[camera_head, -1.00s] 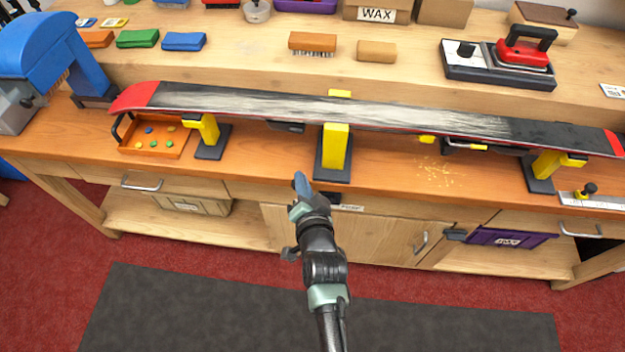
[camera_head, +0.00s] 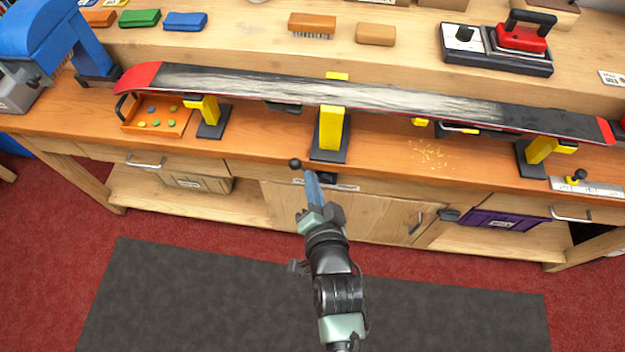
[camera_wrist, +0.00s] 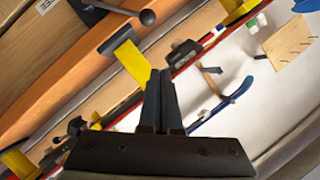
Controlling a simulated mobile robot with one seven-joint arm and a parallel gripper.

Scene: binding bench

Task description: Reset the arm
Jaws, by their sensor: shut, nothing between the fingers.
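My arm reaches forward from the bottom of the head view, over the dark floor mat. My gripper (camera_head: 313,180) is at the front edge of the bench, below the middle yellow support, and appears apart from the bench. In the wrist view my gripper (camera_wrist: 161,85) points up the picture with its two dark fingers together and nothing between them.
A ski or board (camera_head: 420,105) lies across yellow supports on the workbench (camera_head: 380,160). A round dark knob (camera_head: 295,164) shows beside my gripper. An orange tray (camera_head: 180,125) of small pieces is at left. The floor mat (camera_head: 200,300) is clear.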

